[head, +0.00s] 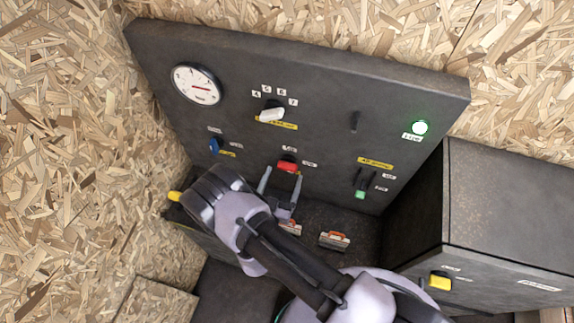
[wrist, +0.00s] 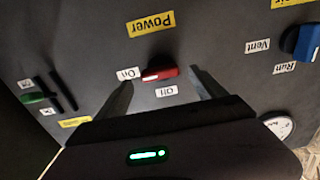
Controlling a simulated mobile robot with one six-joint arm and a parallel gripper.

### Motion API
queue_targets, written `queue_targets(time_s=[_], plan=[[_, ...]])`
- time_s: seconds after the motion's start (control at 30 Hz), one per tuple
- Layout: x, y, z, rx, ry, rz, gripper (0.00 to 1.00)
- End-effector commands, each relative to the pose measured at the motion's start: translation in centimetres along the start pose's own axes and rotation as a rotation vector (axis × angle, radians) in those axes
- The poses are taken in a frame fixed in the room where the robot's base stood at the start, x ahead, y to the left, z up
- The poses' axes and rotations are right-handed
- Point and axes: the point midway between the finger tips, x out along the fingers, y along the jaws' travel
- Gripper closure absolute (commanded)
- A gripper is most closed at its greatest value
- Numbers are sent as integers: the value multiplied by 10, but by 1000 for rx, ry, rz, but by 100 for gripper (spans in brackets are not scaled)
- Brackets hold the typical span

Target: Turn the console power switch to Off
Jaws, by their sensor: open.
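The console power switch is a red knob (wrist: 160,73) on the dark panel, with a yellow Power label (wrist: 151,23) beside it. In the wrist view its handle lies sideways with one end towards the On label (wrist: 128,73); the Off label (wrist: 166,91) is just below it. The red knob also shows in the head view (head: 287,164). My gripper (head: 282,173) is open in front of it, and in the wrist view its fingers (wrist: 162,77) stand on either side of the knob. I cannot tell whether either finger touches it.
A white selector knob (head: 272,114), a dial gauge (head: 197,85) and a lit green lamp (head: 420,128) are on the same panel. A blue Vent/Run knob (wrist: 301,42) and a green slider (head: 360,194) flank the switch. A dark cabinet (head: 500,210) projects at right.

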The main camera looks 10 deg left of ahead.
Motion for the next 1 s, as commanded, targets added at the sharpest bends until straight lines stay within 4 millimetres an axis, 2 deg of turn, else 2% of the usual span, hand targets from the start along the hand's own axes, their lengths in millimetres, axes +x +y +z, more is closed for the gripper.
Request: queue_targets(time_s=[0.1,0.23,0.57,0.67,0.9,1.0], plan=[[24,1,-1,2,1,4,20],[40,0,0,1,0,2,20],[46,0,0,0,0,-1,20],[46,0,0,0,0,0,36],[46,0,0,0,0,0,82],[46,0,0,-3,0,0,82]])
